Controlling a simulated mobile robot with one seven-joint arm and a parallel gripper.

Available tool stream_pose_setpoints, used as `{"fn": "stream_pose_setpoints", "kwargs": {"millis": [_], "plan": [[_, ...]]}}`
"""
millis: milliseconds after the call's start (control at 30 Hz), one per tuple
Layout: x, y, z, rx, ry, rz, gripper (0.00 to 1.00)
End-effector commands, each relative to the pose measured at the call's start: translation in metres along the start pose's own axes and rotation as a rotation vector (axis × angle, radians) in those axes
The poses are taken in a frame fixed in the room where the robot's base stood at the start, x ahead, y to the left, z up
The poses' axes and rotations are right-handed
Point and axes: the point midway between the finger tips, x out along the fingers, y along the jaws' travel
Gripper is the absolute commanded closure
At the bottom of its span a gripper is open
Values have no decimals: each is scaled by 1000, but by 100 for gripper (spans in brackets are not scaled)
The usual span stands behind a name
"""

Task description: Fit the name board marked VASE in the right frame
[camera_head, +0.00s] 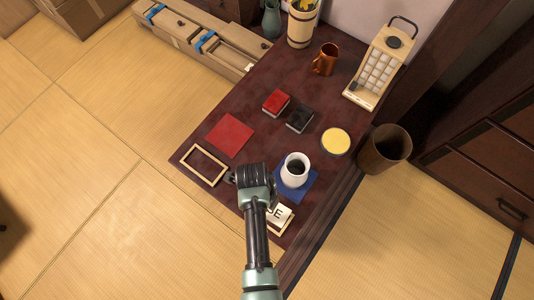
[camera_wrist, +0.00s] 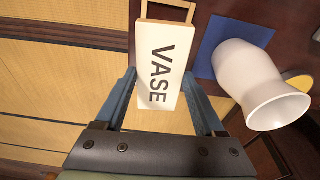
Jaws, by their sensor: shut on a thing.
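The white name board with black letters VASE (camera_wrist: 158,62) is between the fingers of my gripper (camera_wrist: 160,78), which is shut on it. In the head view the board (camera_head: 276,212) shows only partly, with the letters SE, beside my arm. A light wooden frame (camera_wrist: 168,4) sticks out past the board's far end in the wrist view; the board covers the rest, and it looks above the frame rather than seated. The other frame (camera_head: 188,177) lies empty at the table's left edge. My gripper (camera_head: 254,185) hides its own fingertips in the head view.
A red mat (camera_head: 229,134), red and black boxes, a yellow-topped round thing (camera_head: 335,141) and a lantern (camera_head: 380,66) stand farther back. A brown bin (camera_head: 384,150) is right.

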Motion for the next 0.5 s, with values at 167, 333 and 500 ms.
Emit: {"fn": "stream_pose_setpoints", "kwargs": {"millis": [167, 333, 500], "plan": [[6, 1, 0, 68, -1, 11, 84], [13, 1, 2, 69, -1, 11, 84], [28, 1, 4, 67, -1, 10, 84]]}}
